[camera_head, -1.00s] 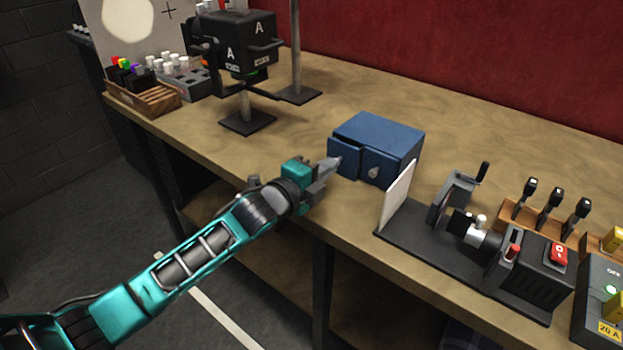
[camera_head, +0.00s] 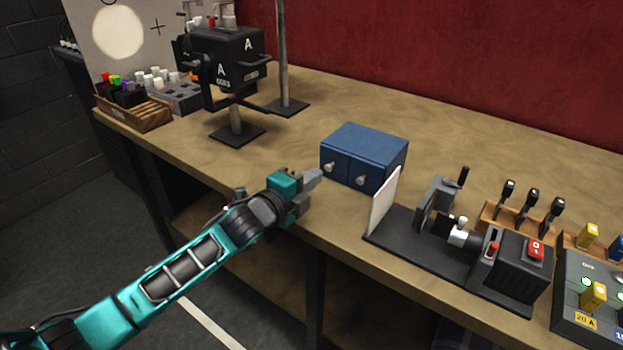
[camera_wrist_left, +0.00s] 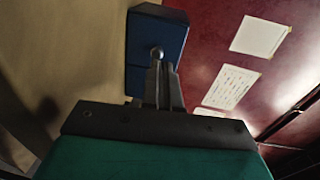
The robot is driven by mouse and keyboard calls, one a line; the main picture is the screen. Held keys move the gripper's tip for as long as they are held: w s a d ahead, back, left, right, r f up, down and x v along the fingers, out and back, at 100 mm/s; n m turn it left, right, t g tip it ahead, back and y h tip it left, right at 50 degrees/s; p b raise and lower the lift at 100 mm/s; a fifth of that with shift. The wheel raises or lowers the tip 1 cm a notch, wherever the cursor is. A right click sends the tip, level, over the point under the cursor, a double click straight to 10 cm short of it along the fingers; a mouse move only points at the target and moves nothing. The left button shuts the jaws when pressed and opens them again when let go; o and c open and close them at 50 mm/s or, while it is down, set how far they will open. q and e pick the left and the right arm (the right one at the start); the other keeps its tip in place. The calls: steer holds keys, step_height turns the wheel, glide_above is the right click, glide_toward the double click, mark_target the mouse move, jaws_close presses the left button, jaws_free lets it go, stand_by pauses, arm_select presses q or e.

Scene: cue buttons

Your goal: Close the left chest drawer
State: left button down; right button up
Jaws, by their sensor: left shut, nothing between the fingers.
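A small blue chest (camera_head: 372,145) with two side-by-side drawers stands on the workbench. Its left drawer (camera_head: 334,163) looks flush with the right drawer (camera_head: 361,174); each has a round metal knob. My left gripper (camera_head: 318,175) is shut and empty, just in front of the left drawer's face. A small gap seems to lie between the fingertips and the drawer. In the left wrist view the shut fingers (camera_wrist_left: 163,80) point at the blue chest (camera_wrist_left: 157,35), with a knob just beyond their tips. My right gripper is not in view.
A black bench device with a pale upright plate (camera_head: 384,201) stands close to the chest's right. A black lamp-like box on a stand (camera_head: 233,62) and a wooden rack (camera_head: 137,110) are at the left. The wooden bench top (camera_head: 300,130) behind the chest is clear.

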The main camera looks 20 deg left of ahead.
arm_select(q)
steer(key=f+v, duration=0.1)
steer(key=v, duration=1)
steer(key=s+d+f+n+g+y, duration=0.1)
steer(key=s+f+n+g+y, duration=0.3)
steer(key=s+f+n, duration=1.4)
steer(key=shift+s+d+f+n+g, duration=0.2)
steer(key=shift+d+f+n+g, duration=0.2)
steer(key=shift+n, duration=0.4)
